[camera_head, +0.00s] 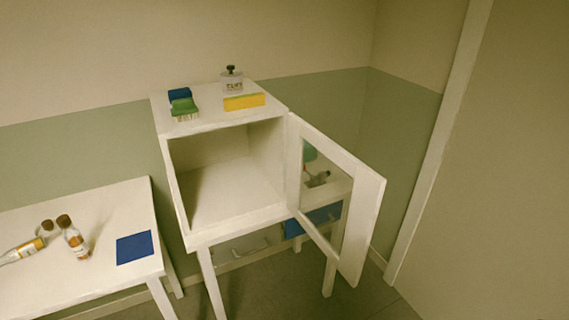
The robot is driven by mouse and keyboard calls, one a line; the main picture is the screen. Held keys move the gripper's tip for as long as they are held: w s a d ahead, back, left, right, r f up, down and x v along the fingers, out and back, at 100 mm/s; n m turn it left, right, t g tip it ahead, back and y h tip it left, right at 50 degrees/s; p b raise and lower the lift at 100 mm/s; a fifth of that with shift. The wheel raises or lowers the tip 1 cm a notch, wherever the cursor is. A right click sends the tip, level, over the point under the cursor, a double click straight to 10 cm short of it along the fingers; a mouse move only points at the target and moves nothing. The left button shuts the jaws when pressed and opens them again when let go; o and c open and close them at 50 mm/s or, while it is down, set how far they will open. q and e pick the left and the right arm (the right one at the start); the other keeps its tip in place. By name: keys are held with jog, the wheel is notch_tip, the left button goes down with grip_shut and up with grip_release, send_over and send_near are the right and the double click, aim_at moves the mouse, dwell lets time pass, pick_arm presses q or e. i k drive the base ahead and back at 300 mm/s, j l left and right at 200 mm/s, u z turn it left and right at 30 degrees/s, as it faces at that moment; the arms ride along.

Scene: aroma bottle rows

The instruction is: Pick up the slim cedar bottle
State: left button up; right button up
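Brown-capped bottles lie or stand on the white table at the left. One slim bottle (74,240) with a brown cap and a pale label is near the table's middle. The labels are too small to read, so I cannot tell which bottle is the cedar one. Neither of my grippers is in view.
A blue square (135,247) lies on the table's right part. A white cabinet (180,215) stands open and empty; its glazed door (367,220) swings out to the right. On top are a green brush (184,108), a blue item (179,95), a yellow block (244,101) and a jar (232,80).

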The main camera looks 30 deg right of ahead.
aim_at(14, 255)
jog(key=k+l+u, duration=0.1)
jog(key=l+u, duration=0.4)
jog(key=l, duration=2.15)
jog(key=z, duration=0.45)
jog(key=j+z, duration=0.25)
jog(key=z, duration=0.2)
jog(key=j+z, duration=0.3)
jog(key=z, duration=0.15)
jog(key=j+z, duration=0.3)
jog(key=z, duration=0.15)
jog(key=k+j+z, duration=0.1)
jog(key=j+z, duration=0.15)
jog(key=z, duration=0.2)
jog(key=k+j+z, duration=0.9)
jog(key=k, duration=0.35)
jog(key=k+j+z, duration=0.1)
jog(key=k+z, duration=0.25)
jog(key=k, duration=0.05)
